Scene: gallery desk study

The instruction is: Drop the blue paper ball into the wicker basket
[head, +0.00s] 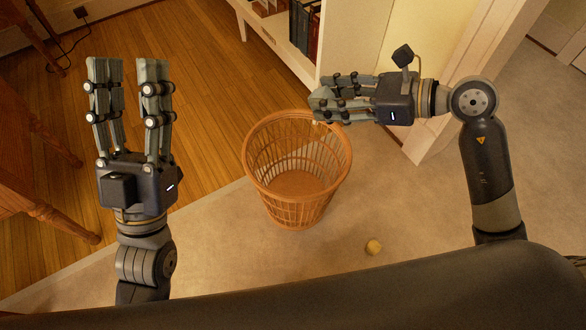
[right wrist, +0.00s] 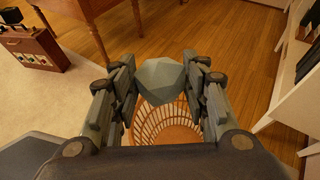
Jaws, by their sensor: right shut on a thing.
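The wicker basket (head: 297,212) stands upright on the floor in the middle of the head view, and its visible inside looks empty. Its slatted wall also shows in the right wrist view (right wrist: 148,118). The blue paper ball (right wrist: 160,77), a dull grey-blue faceted lump, sits between the fingers of my right gripper (head: 319,98), which is shut on it. In the right wrist view the ball is in front of the basket's opening. In the head view the fingers hide the ball, and they lie over the basket's far right rim. My left gripper (head: 130,72) is open and empty, left of the basket.
A white bookshelf (head: 283,42) stands behind. Wooden furniture legs (head: 62,213) are at the left. A brown case (right wrist: 35,48) stands at the left in the right wrist view.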

